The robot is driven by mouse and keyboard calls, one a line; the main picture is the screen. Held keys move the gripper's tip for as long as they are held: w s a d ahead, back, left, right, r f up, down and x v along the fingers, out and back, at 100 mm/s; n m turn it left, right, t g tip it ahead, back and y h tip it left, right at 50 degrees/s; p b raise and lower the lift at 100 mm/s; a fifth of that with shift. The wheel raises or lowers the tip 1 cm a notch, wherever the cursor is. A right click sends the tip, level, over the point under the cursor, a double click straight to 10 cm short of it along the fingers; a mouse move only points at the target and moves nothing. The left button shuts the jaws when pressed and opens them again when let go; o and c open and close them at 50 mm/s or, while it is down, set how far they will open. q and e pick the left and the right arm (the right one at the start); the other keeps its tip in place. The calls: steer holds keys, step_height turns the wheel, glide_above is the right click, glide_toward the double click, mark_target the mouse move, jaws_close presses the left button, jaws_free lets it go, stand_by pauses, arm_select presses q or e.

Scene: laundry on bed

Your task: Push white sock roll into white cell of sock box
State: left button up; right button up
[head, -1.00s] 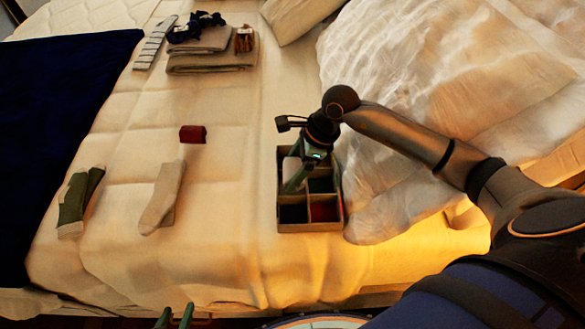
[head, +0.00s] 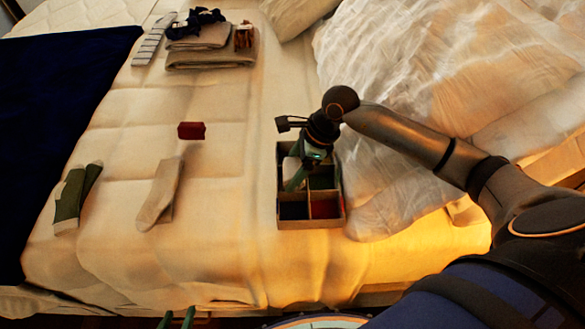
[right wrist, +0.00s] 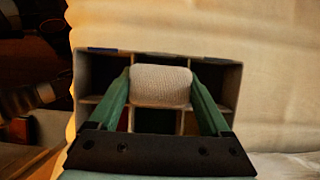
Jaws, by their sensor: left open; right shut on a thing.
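The sock box (head: 312,224) stands on the bed, with several cells split by thin walls; it also shows in the right wrist view (right wrist: 238,85). My right gripper (head: 292,187) points down at the box's left side. Its green fingers are shut on the white sock roll (right wrist: 160,85), one on each side. In the head view the roll (head: 289,166) shows as a pale patch at the box's left side. The roll covers the cell under it, so its depth cannot be told. My left gripper (head: 177,321) is open and empty at the bottom edge.
A front cell holds something red (head: 325,208); the one beside it is dark. A small dark red block (head: 191,131), a beige sock (head: 162,192) and green socks (head: 75,195) lie to the left. Folded grey cloths (head: 212,50) lie behind. A rumpled white duvet (head: 430,75) lies right.

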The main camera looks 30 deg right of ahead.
arm_select(q)
steer(key=shift+w+r, duration=0.1)
steer(key=shift+w, duration=0.15)
arm_select(e)
steer(key=shift+r, duration=0.1)
steer(key=o, duration=1.1)
steer(key=shift+o, duration=0.2)
